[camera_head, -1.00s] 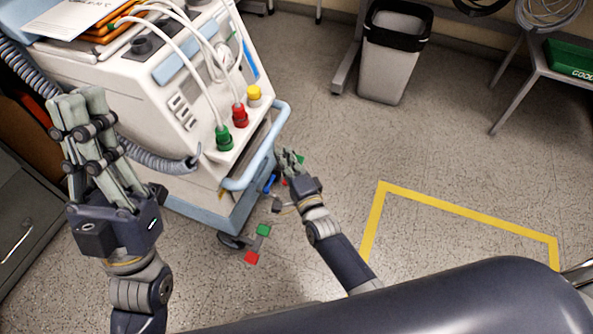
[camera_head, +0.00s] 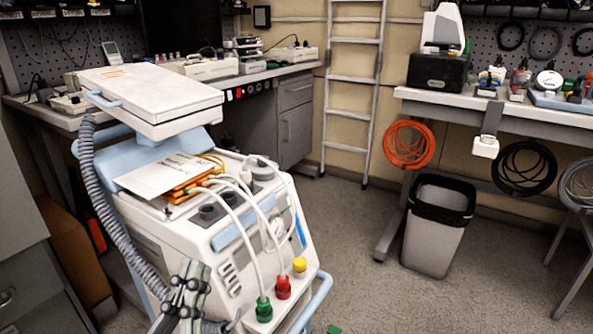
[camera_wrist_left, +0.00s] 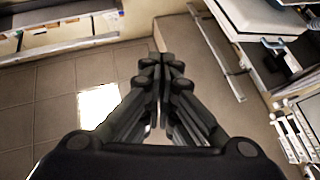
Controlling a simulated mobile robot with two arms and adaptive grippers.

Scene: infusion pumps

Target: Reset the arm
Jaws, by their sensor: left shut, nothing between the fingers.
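My left gripper (camera_head: 190,270) shows at the bottom of the head view, fingers pointing up, in front of the lower left of the white medical machine (camera_head: 150,232). Its wrist is cut off by the lower edge. In the left wrist view the gripper (camera_wrist_left: 162,62) has its fingers together with nothing between them. My right gripper and arm are out of view.
The machine carries green (camera_head: 264,309), red (camera_head: 283,288) and yellow (camera_head: 300,267) connectors, and a ribbed hose (camera_head: 98,215). A trash bin (camera_head: 435,240) stands under the right workbench (camera_head: 470,105). A ladder (camera_head: 352,80) leans at the back.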

